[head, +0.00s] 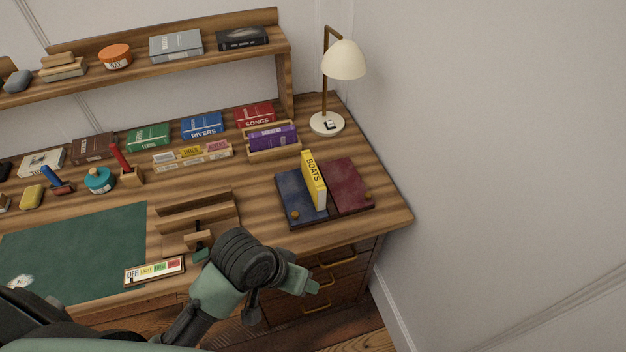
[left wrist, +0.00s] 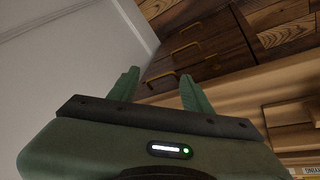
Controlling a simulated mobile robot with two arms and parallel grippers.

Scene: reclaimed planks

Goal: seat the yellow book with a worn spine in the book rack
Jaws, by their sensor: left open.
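The yellow book (head: 314,181), lettered BOATS, stands upright and slightly tilted where a blue panel and a maroon panel meet, at the right of the desk. Whether its spine is worn is too small to tell. A wooden slatted stand (head: 170,222), which looks like the book rack, sits at the desk's front middle; my arm is close in front of it. My left gripper (head: 314,277) is open and empty beyond the desk's front edge, nearer than the yellow book and apart from it. Its two fingers also show in the left wrist view (left wrist: 160,90), with drawers beyond. My right gripper does not show.
The blue panel (head: 292,192) and maroon panel (head: 350,180) carry brass knobs. A lamp (head: 327,123), a wooden tray with a purple book (head: 272,136) and several other books line the back. A labelled strip (head: 154,271) lies at the front. Drawers (head: 335,275) are below.

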